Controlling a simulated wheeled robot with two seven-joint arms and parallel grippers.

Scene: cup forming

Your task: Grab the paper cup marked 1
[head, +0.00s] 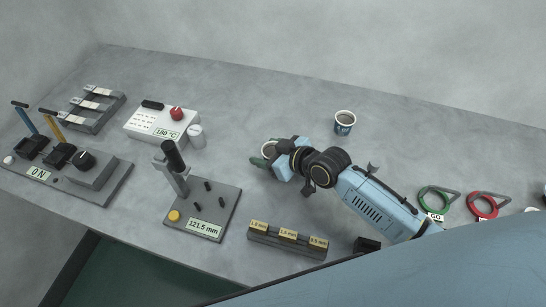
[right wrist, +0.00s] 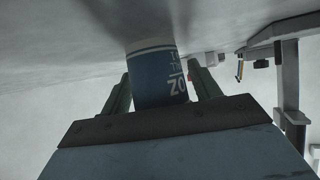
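My right gripper (head: 268,157) is low at the table's middle, its fingers on either side of a paper cup (right wrist: 158,72). In the right wrist view the cup is blue with a white print and a pale part near the table. A narrow gap shows between the cup and the right-hand finger, so the gripper (right wrist: 162,88) looks open around it. In the head view the gripper hides most of this cup. Another blue-and-white paper cup (head: 345,129), with a dark inside, stands upright behind my right arm. No number 1 is readable on either. My left gripper is not in view.
A plain white cup (head: 196,138) stands beside the white 180 °C box (head: 150,122). A grey lever press (head: 203,212) and a labelled block rack (head: 288,241) are nearer the front. Green (head: 433,199) and red (head: 481,205) rings lie at right. The back right table is clear.

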